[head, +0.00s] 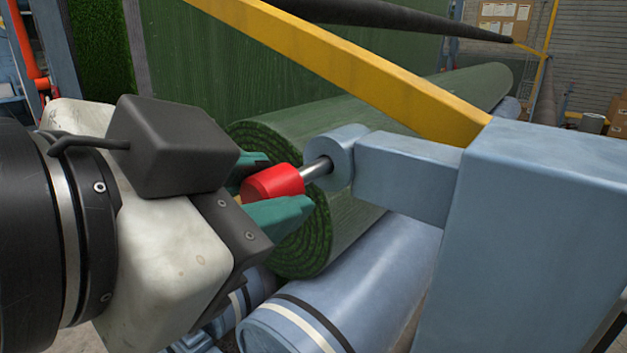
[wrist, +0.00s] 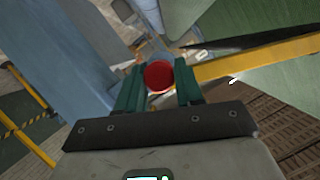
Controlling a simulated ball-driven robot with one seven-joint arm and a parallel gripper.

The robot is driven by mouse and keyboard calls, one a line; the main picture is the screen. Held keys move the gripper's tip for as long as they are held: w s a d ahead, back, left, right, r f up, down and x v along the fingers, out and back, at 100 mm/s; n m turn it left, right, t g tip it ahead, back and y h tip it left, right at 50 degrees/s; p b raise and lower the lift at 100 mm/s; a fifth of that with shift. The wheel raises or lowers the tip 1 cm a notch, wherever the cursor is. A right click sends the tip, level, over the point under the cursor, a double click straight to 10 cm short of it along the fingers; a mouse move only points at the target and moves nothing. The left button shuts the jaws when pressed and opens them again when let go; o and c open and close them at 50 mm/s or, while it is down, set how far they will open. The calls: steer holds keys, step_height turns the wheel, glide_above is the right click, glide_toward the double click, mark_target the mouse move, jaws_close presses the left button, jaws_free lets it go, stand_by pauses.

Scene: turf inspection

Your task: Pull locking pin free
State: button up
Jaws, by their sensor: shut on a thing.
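The locking pin has a red knob (head: 273,183) and a bare metal shank (head: 317,168). The shank runs into a blue-grey round collar (head: 345,155) on a bracket at the centre of the head view. My gripper (head: 270,187) is shut on the red knob, with one green finger on each side. A length of shank shows between knob and collar; how deep its end sits is hidden. In the wrist view the red knob (wrist: 159,76) is seen end-on between my gripper's green fingers (wrist: 160,88), with the collar behind it.
A blue-grey post (head: 545,230) fills the right, joined to the bracket arm (head: 405,175). A yellow bar (head: 350,65) slopes above. A green turf roll (head: 385,165) and a blue-grey roller (head: 345,290) lie behind and below. Cardboard boxes (head: 505,18) stand far back.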

steer(key=shift+s+a, duration=0.8)
steer(key=shift+s, duration=0.25)
steer(key=shift+s+a, duration=0.8)
steer(key=shift+s, duration=0.25)
steer(key=shift+s+a, duration=0.2)
steer(key=shift+s, duration=0.05)
steer(key=shift+s+a, duration=0.4)
steer(key=shift+s, duration=0.15)
steer(key=shift+s+a, duration=0.2)
steer(key=shift+s, duration=0.05)
steer(key=shift+s+a, duration=0.45)
steer(key=shift+s, duration=0.1)
steer(key=shift+s+a, duration=0.75)
steer(key=shift+s, duration=0.2)
steer(key=shift+s+a, duration=0.7)
steer(key=shift+s, duration=0.25)
